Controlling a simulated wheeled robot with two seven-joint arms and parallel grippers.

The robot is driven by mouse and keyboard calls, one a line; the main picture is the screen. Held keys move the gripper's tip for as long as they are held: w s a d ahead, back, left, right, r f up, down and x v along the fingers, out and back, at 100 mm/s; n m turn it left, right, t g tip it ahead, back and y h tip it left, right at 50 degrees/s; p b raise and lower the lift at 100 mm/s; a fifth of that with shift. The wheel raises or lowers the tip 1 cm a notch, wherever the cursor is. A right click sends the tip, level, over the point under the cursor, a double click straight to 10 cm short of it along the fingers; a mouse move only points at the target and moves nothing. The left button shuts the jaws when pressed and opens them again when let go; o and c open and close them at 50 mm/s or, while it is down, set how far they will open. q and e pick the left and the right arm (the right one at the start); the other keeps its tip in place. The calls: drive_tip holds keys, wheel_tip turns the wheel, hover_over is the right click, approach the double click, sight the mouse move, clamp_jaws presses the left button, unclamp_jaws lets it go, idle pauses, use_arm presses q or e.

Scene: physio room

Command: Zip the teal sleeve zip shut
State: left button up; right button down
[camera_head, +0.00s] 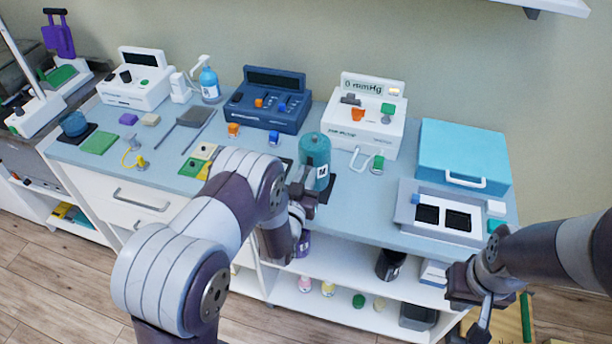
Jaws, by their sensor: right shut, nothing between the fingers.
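The teal sleeve (314,150) is an upright cylinder with a small black-and-white mark low on its side. It stands near the front edge of the counter, right of centre. I cannot make out the zip or its pull at this size. My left gripper (303,190) is at the sleeve's lower left, close in front of it. My own arm hides part of this area, and I cannot tell whether its fingers touch the sleeve or are open. My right gripper (480,318) is shut and empty, low at the right, in front of the counter and well away from the sleeve.
The blue-grey counter (350,215) holds a white gauge unit (365,125) behind the sleeve, a dark blue unit (268,98) and a teal case (463,148). A grey tray with black pads (408,207) lies right. Open shelves below hold small items. Bare counter lies right of the sleeve.

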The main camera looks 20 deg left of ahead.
use_arm(q)
clamp_jaws()
wheel_tip(320, 180, down, 7)
drive_tip(key=b, duration=0.7)
drive_tip(key=shift+f, duration=0.15)
drive_tip(key=shift+s+r+p, duration=0.15)
drive_tip(key=shift+r+p, duration=0.05)
drive_tip(key=shift+p, duration=0.1)
drive_tip(key=shift+o, duration=2.1)
unclamp_jaws()
drive_tip(key=shift+f, duration=0.1)
drive_tip(key=shift+o, duration=1)
drive_tip(key=shift+w, duration=0.2)
drive_tip(key=shift+s, duration=0.1)
drive_tip(key=s, duration=1.2)
drive_tip(key=shift+s+a+b, duration=0.2)
drive_tip(key=shift+s+b, duration=0.1)
drive_tip(key=shift+b, duration=0.1)
